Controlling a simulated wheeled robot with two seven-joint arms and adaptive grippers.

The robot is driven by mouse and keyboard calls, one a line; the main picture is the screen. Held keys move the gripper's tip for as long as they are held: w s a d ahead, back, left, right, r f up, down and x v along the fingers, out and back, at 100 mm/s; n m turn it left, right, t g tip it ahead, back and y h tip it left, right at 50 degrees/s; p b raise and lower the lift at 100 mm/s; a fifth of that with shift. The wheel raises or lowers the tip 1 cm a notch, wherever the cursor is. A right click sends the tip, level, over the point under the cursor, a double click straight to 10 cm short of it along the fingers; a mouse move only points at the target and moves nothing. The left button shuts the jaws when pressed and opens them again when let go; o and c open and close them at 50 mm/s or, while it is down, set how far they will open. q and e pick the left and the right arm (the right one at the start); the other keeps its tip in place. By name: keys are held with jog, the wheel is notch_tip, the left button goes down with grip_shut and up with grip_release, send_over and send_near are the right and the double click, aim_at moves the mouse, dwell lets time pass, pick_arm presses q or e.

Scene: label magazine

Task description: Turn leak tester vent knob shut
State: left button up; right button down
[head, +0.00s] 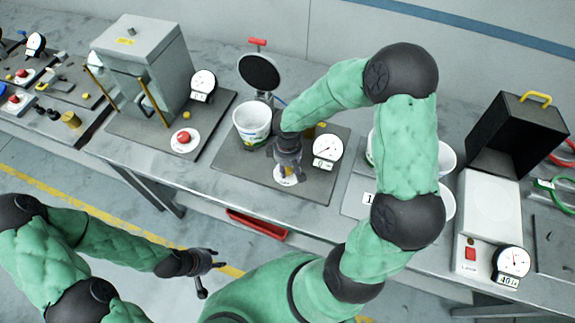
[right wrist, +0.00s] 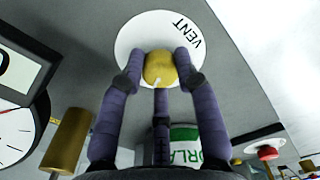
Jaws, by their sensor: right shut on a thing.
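The vent knob (right wrist: 160,66) is a small yellow knob with a white pointer line, on a white round plate marked VENT (right wrist: 132,38). In the right wrist view my right gripper (right wrist: 160,75) has its purple fingers closed around the knob. In the head view the right gripper (head: 287,168) reaches down onto the white vent plate (head: 285,181), at the front of the leak tester's grey base (head: 240,172), and hides the knob. My left gripper (head: 212,270) hangs empty in front of the bench with its fingers spread.
A white tub (head: 251,121) stands under the raised black lid (head: 259,72). A dial gauge (head: 327,149) stands right of the knob. A brass post (right wrist: 67,139) stands close to the gripper's left. A red tray (head: 257,224) is below the bench edge.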

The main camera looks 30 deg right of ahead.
aim_at(288, 169)
jog(key=shift+n+p, duration=0.65)
jog(key=shift+n, duration=1.25)
jog(key=c, duration=0.9)
grip_release()
notch_tip(288, 169, up, 12)
jog(key=shift+f, duration=0.1)
